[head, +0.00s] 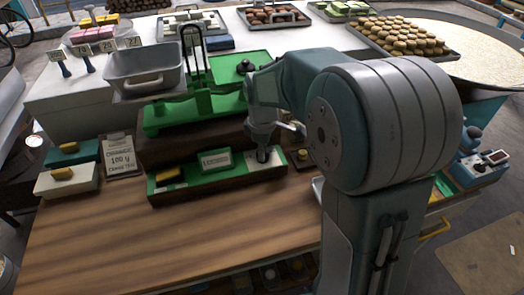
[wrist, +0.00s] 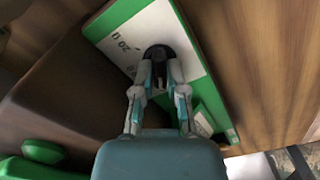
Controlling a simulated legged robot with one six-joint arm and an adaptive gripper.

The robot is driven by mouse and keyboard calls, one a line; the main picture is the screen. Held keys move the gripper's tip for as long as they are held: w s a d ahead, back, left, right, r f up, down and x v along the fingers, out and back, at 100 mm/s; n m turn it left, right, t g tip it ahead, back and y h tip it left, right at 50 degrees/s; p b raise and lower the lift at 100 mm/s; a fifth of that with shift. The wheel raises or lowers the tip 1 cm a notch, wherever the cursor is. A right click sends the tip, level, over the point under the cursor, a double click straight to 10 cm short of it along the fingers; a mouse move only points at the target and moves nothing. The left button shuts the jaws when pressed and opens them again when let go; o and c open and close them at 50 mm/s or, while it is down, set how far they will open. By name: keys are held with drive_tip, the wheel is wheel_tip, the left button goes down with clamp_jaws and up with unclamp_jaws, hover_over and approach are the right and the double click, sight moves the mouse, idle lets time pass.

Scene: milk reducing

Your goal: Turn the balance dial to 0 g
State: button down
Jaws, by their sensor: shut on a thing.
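The balance dial is a round black knob (wrist: 160,52) on a white scale plate (wrist: 122,32), which carries printed digits that look like 20 and 0. The plate sits at the right end of a green panel (head: 178,193) in front of the green balance (head: 205,105). My gripper (wrist: 160,66) reaches down onto the knob, with one finger on each side, shut on it. In the head view my gripper (head: 263,150) covers much of the dial, and its pointer reading cannot be made out.
A grey metal pan (head: 145,82) stands on the balance's left side. A clipboard (head: 120,155) and two blocks with yellow tops lie left of the panel. A small dark box (head: 301,159) sits just right. The wooden counter (head: 170,240) in front is clear.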

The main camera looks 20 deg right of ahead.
idle(0.3)
drive_tip(key=c, duration=0.7)
unclamp_jaws()
wheel_tip(320, 180, up, 12)
drive_tip(key=shift+w+f, duration=0.1)
drive_tip(key=s+m+t, duration=0.2)
drive_tip(key=s+m, duration=0.2)
drive_tip(key=s, duration=0.3)
drive_tip(key=s+m+t, duration=0.1)
drive_tip(key=s+m, duration=0.3)
drive_tip(key=s, duration=0.3)
drive_tip(key=s+f+m+t, duration=0.1)
drive_tip(key=s+m+t, duration=0.1)
drive_tip(key=s+m, duration=0.2)
drive_tip(key=shift+s+t, duration=0.3)
drive_tip(key=shift+s, duration=1.3)
